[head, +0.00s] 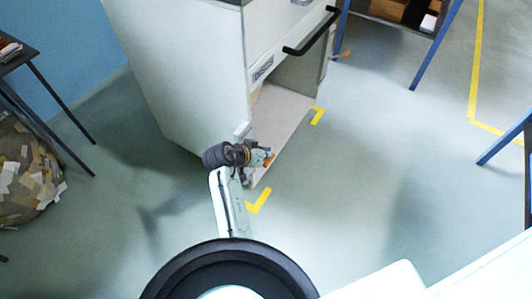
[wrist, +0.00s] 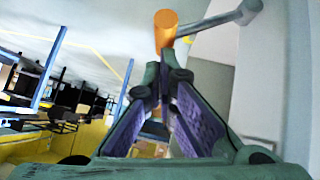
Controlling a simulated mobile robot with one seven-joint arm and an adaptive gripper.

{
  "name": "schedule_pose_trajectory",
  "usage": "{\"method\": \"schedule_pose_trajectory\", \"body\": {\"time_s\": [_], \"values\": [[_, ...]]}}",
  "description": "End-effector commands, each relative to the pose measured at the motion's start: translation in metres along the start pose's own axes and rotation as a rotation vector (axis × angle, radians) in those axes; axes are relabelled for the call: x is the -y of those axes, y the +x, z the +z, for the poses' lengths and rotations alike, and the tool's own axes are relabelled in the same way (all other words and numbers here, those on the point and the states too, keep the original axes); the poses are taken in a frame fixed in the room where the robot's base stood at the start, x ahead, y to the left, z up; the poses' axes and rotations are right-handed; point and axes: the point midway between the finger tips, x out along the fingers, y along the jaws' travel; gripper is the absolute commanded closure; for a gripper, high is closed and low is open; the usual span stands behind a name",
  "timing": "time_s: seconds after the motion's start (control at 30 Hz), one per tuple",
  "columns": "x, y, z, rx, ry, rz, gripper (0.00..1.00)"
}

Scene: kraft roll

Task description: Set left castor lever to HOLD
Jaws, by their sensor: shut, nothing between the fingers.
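The white cabinet (head: 185,75) stands on castors at the upper middle. The castor lever at its near lower corner shows an orange tip (head: 268,158), partly hidden by my gripper (head: 262,155). In the wrist view the lever is a grey rod (wrist: 222,22) with an orange end (wrist: 165,30). My gripper (wrist: 164,80) is shut and empty, its fingertips just below the orange end; I cannot tell if they touch. A second orange-tipped lever (head: 346,54) is at the cabinet's far front corner. No HOLD marking can be read.
The cabinet has a black handle (head: 312,32) and an open low bay (head: 280,108). Yellow floor marks (head: 259,201) lie near its front. A dark table (head: 15,55) and a bag of scraps (head: 25,170) are at left. Blue-legged furniture (head: 436,45) is at right. The floor between is clear.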

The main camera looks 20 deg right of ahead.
Motion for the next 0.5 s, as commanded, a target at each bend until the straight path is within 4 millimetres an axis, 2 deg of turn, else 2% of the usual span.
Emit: {"method": "schedule_pose_trajectory", "body": {"time_s": [0.5], "values": [[-0.0042,0.0034,0.004,0.001,0.036,-0.036,1.0]]}}
